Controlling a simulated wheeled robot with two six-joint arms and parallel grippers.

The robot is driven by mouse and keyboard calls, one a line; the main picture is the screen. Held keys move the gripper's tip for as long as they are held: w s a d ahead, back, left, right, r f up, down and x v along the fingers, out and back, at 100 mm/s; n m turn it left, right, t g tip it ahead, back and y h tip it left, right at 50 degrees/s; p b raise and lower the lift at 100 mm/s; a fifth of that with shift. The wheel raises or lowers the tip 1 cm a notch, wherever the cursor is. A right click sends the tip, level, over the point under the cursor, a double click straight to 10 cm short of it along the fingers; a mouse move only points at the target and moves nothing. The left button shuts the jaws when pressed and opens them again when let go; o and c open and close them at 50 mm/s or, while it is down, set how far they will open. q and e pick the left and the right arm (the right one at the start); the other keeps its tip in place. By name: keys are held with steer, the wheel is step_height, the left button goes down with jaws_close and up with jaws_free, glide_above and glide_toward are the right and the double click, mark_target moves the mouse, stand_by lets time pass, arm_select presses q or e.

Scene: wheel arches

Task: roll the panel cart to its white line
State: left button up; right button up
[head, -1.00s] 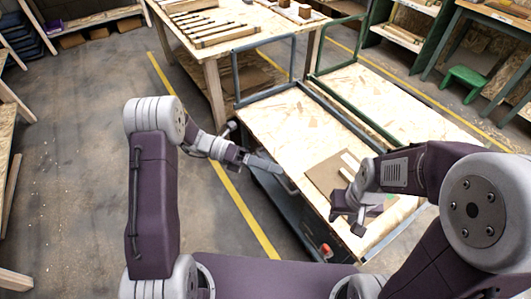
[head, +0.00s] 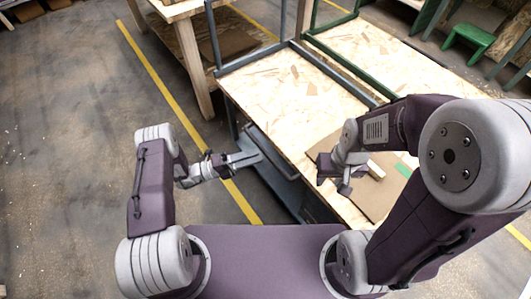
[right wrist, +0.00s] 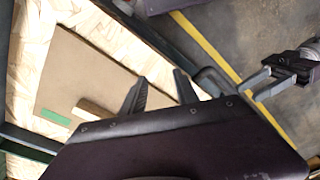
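The panel cart (head: 290,95) has a chipboard deck and a grey frame; it stands ahead, right of centre. A grey side handle (head: 278,160) sticks out from its left side and also shows in the right wrist view (right wrist: 212,79). My left gripper (head: 258,156) is at this handle with its fingers apart; I cannot tell whether they touch it. My right gripper (head: 328,180) hangs over the near end of the deck, open and empty; its spread fingers show in the right wrist view (right wrist: 160,92). No white line is in view.
A brown board (head: 375,195) with a wood block and green patch lies on the deck. A green-framed chipboard surface (head: 375,50) adjoins on the right. A wooden table (head: 190,50) stands beyond. A yellow floor line (head: 175,95) runs left of the cart; floor further left is clear.

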mark_target(266, 152)
arm_select(q)
steer(key=x, duration=0.4)
steer(key=shift+w+d+r, duration=0.1)
steer(key=shift+d, duration=0.25)
jaws_close()
stand_by(1.1)
